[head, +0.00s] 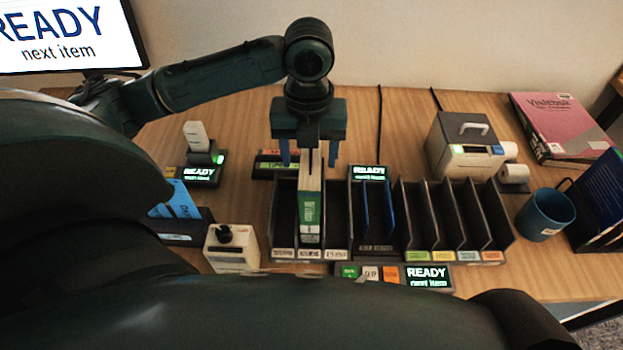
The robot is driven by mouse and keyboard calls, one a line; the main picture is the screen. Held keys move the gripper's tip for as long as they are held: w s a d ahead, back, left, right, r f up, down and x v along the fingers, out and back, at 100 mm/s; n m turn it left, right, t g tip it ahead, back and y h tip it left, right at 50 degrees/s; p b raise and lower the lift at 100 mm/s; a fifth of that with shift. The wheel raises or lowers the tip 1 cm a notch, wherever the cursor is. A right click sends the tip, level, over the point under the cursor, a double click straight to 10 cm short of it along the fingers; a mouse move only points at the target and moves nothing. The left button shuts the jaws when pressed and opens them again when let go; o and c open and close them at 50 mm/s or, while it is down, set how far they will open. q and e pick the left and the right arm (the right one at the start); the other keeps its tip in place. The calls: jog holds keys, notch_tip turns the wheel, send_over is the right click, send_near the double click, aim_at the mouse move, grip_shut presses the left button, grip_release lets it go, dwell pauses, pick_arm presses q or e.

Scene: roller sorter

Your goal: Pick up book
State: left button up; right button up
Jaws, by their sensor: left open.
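A book with a green and white spine (310,212) stands upright in the middle slot of a dark divided rack (284,215). My left gripper (309,158) is above and behind the spine, with its blue fingers spread to either side of the book's top. The fingers look apart from the book, and I cannot tell how deep they reach around it. The gripper hides part of the book's far upper end. My right gripper is not in view.
Other dark racks (429,222) stand to the right. A pink book (556,125) lies at the far right, near a label printer (465,150) and a blue mug (545,213). A small white device (230,250) stands front left.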

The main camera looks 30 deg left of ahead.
pick_arm(q)
notch_tip(320, 180, down, 6)
dwell(0.5)
jog(key=shift+w+d, duration=0.1)
jog(key=shift+c, duration=0.2)
grip_shut()
dwell(0.3)
